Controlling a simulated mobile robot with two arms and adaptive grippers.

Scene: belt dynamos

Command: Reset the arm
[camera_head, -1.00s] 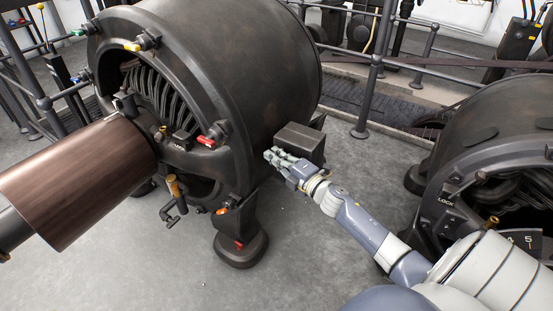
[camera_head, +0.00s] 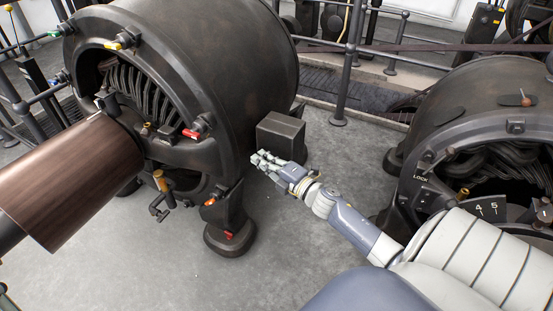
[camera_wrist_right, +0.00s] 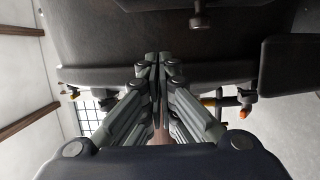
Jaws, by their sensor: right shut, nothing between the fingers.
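My right arm comes in from the lower right in the head view. My right gripper (camera_head: 262,162) is in front of the large dark dynamo (camera_head: 215,70), just below a dark box (camera_head: 281,135) on its side. Its fingers are closed together and empty. In the right wrist view the closed fingers (camera_wrist_right: 158,62) point at a dark machine body, with a dark block (camera_wrist_right: 290,75) at the right. My left gripper is not in view.
A brown cylinder (camera_head: 65,182) juts from the dynamo's front at left. A second dynamo (camera_head: 480,110) with a LOCK label stands at right. Metal railings (camera_head: 345,75) run behind. The grey floor (camera_head: 270,240) between the machines is clear.

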